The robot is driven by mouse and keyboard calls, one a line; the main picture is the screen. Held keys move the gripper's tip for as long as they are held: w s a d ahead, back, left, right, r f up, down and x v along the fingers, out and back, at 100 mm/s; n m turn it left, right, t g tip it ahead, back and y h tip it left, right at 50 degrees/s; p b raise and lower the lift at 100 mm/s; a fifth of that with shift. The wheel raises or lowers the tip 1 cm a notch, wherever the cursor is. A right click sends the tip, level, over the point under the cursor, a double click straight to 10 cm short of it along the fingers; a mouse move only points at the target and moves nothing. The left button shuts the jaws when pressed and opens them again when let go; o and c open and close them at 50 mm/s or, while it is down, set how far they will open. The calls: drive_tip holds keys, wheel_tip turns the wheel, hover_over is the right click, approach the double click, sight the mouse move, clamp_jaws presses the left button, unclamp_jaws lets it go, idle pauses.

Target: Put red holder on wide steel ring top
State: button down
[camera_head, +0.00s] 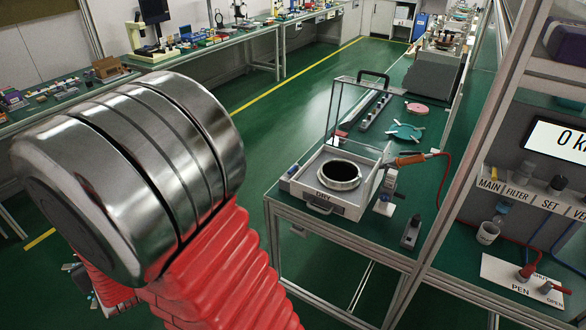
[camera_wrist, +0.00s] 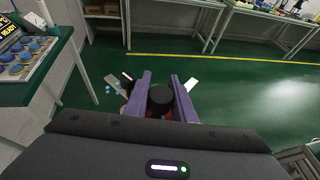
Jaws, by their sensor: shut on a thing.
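In the wrist view my gripper (camera_wrist: 161,84) has its two purple fingers on either side of a black round knob and is shut on it. Bits of red show under the knob, so this looks like the red holder (camera_wrist: 160,100); most of it is hidden by the fingers and the gripper body. The holder is over the green floor, away from the bench. In the head view the wide steel ring (camera_head: 340,184) lies in a white box (camera_head: 318,196) on the bench, around a dark opening. My gripper and the holder are not visible in the head view.
The box's clear lid (camera_head: 352,112) stands open behind the ring. An orange-handled tool (camera_head: 410,160) with a red cable is at the box's right side. A metal post of the frame (camera_head: 470,150) rises right of the bench. Green floor is open left of the bench.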

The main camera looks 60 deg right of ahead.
drive_tip(key=shift+d+r, duration=0.1)
drive_tip(key=shift+d, duration=0.1)
drive_tip(key=s+d+r+m+g+h, duration=0.1)
drive_tip(key=s+d+m+g+h, duration=0.15)
drive_tip(key=d, duration=1.15)
drive_tip(key=s+d+r+m+g+h, duration=0.1)
drive_tip(key=d+m+g+h, duration=0.2)
drive_tip(key=d, duration=1)
drive_tip(key=s+d+m+g+h, duration=0.1)
drive_tip(key=d+m+h, duration=0.25)
drive_tip(key=d, duration=1.05)
drive_tip(key=s+d+m+g, duration=0.8)
drive_tip(key=s+d+g, duration=0.1)
drive_tip(key=s+d, duration=2.2)
drive_tip(key=shift+s+r+h, duration=0.4)
drive_tip(key=shift+s+r, duration=0.05)
drive_tip(key=shift+s, duration=0.7)
wheel_tip(320, 180, down, 6)
